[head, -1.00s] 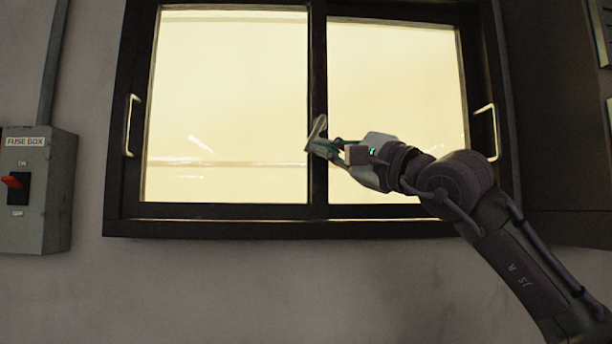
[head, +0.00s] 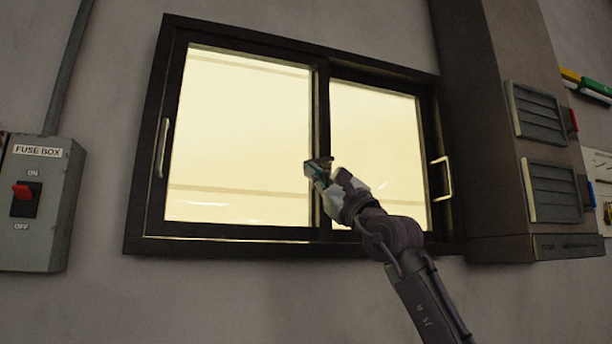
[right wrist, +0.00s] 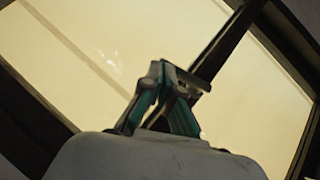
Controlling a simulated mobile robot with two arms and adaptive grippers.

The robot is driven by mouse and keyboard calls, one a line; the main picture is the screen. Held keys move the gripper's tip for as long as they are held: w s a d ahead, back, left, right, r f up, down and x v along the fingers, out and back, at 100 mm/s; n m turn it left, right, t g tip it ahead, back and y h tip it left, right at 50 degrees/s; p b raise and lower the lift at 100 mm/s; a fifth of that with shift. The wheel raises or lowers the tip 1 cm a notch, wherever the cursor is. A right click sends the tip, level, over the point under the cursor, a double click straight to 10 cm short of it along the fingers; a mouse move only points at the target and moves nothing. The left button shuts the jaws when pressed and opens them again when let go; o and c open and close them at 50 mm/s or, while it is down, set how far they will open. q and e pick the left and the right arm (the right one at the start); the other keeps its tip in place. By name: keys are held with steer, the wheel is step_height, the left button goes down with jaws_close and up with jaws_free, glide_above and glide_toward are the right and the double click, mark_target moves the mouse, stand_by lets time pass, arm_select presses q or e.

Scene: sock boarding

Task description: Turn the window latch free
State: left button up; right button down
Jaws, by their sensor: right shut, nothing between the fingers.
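The dark-framed sliding window (head: 245,234) has two pale lit panes and a dark middle stile (head: 323,110). My right gripper (head: 317,167) is at this stile, at about mid height, with its fingers shut and nothing between them. The latch cannot be made out clearly; the gripper covers that part of the stile. In the right wrist view the teal and grey fingers (right wrist: 182,80) are together in front of the stile (right wrist: 228,42). Whether they touch the latch or the stile cannot be told. My left gripper is not in view.
A pale pull handle stands on the left sash (head: 162,148) and another on the right (head: 441,180). A grey fuse box (head: 45,245) with a red switch is at the left. A tall dark housing with louvred vents (head: 556,190) stands right of the window.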

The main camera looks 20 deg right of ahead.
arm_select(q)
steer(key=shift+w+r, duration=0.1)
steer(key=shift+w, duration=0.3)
arm_select(e)
steer(key=v, duration=1.2)
steer(key=shift+d, duration=0.15)
